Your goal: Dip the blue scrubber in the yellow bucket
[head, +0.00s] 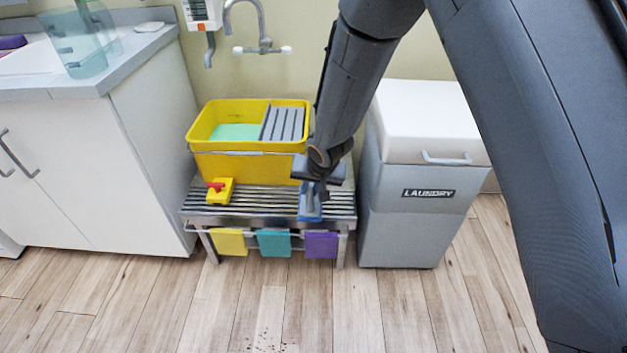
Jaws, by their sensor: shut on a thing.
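The yellow bucket (235,166) stands on a slatted metal bench (262,222). It has pale green liquid (236,132) in its left part and a grey slatted wringer (283,123) over its right part. My gripper (313,188) is at the bench's right side, in front of and right of the bucket, pointing down. It is shut on the blue scrubber (310,206), which is outside the bucket, low over the slats. I cannot tell whether the scrubber touches the slats.
A small yellow block with a red top (219,190) sits on the bench's left. Yellow, teal and purple cloths (274,243) hang from its front rail. A grey laundry bin (418,215) stands right, a white cabinet (110,180) left. A tap (262,45) is above. Front floor is mostly clear.

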